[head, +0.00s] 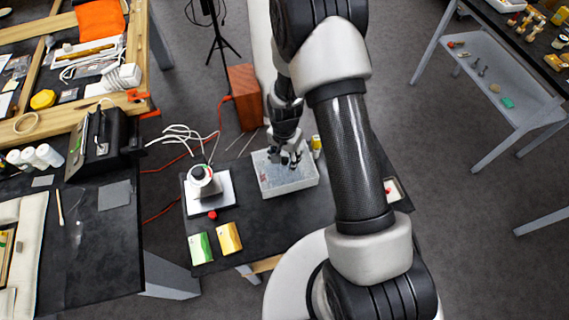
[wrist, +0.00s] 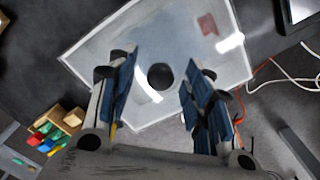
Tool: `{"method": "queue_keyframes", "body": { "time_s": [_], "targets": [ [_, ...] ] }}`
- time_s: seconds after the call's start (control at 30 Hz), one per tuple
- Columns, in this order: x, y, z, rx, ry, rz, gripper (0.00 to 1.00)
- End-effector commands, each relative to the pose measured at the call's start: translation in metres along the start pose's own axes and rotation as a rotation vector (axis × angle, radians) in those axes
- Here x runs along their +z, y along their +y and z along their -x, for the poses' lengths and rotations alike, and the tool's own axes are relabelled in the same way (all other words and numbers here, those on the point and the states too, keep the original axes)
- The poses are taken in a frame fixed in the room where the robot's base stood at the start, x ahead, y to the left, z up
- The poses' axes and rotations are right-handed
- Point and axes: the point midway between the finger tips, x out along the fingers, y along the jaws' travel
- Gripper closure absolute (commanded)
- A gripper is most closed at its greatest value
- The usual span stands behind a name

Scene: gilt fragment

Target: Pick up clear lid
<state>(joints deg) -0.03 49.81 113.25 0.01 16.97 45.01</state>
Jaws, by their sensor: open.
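The clear lid (head: 287,183) is a pale, translucent rectangle on the small black table, seemingly on top of a box. In the wrist view the lid (wrist: 175,35) fills the upper middle, with a round dark knob (wrist: 160,76) at its centre and a red patch near one corner. My gripper (head: 287,158) is over the lid in the head view. In the wrist view my gripper (wrist: 161,68) is open, one blue-padded finger on each side of the knob. I cannot tell whether the fingers touch the lid. What lies beneath the lid is unclear.
A white device (head: 203,181) with cables stands left of the lid. A green box (head: 200,247) and a yellow box (head: 229,238) lie at the table's near left. A small yellow bottle (head: 316,146) is close to the lid's right corner. A reddish wooden block (head: 243,95) stands behind.

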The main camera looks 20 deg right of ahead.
Motion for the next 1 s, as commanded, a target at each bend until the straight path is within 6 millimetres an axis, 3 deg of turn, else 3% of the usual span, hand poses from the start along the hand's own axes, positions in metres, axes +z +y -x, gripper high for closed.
{"method": "queue_keyframes", "body": {
  "time_s": [0.1,0.77,1.0],
  "targets": [
    [-0.0001,-0.0001,0.0005,0.000,0.000,0.000,0.55],
    [-0.0001,0.0000,0.0007,0.000,0.000,0.000,0.99],
    [-0.0001,-0.0002,0.0008,0.000,0.000,0.000,1.00]
  ]
}}
